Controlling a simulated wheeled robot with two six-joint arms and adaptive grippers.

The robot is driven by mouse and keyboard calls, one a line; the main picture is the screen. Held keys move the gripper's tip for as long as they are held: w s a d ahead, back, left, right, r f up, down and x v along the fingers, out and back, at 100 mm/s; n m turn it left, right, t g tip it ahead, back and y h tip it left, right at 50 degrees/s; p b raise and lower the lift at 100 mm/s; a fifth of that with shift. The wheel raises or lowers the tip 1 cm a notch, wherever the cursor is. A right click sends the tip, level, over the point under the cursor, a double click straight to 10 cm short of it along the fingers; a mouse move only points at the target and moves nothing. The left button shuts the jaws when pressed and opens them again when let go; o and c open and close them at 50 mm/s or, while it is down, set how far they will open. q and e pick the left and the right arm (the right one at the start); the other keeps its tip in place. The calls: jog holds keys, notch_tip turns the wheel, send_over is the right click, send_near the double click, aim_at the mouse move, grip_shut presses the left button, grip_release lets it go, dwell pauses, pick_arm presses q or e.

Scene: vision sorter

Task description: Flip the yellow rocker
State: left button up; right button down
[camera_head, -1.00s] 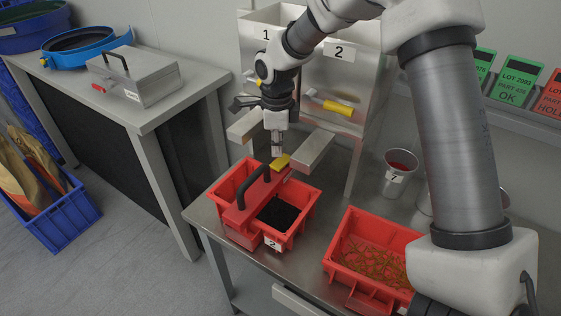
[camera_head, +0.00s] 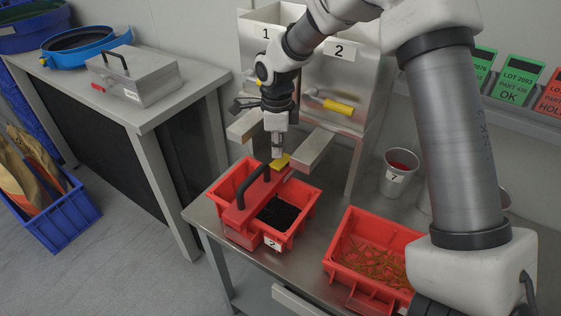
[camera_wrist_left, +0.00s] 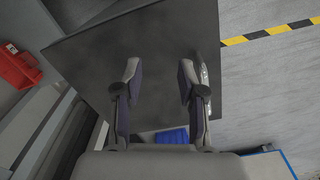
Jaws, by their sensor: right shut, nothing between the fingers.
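The yellow rocker (camera_head: 281,161) is a small yellow piece at the far end of the red divider bar (camera_head: 252,198) with a black handle, which lies across the red bin. My right gripper (camera_head: 277,155) is shut and empty. It points down with its tips right at the rocker's left side; I cannot tell whether they touch. The rocker's tilt is too small to tell. My left gripper (camera_wrist_left: 160,95) shows only in the left wrist view, with its fingers apart and nothing between them.
The red bin (camera_head: 310,208) with black bits stands on the metal bench, below two chutes (camera_head: 314,150). Another red bin (camera_head: 338,262) with brownish pieces and a metal cup (camera_head: 397,178) stand to the right. A grey toolbox (camera_head: 150,84) sits on the left table.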

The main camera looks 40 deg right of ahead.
aim_at(278, 163)
pick_arm(q)
jog(key=shift+f+b, duration=0.7)
jog(key=shift+f, duration=0.05)
pick_arm(e)
jog(key=shift+f, duration=1.55)
pick_arm(q)
jog(key=shift+r, duration=0.15)
pick_arm(e)
jog(key=shift+r, duration=0.1)
notch_tip(278, 163, up, 7)
jog(key=p, duration=0.6)
jog(key=shift+p, duration=0.35)
pick_arm(q)
notch_tip(278, 163, up, 6)
jog(key=shift+r, duration=0.15)
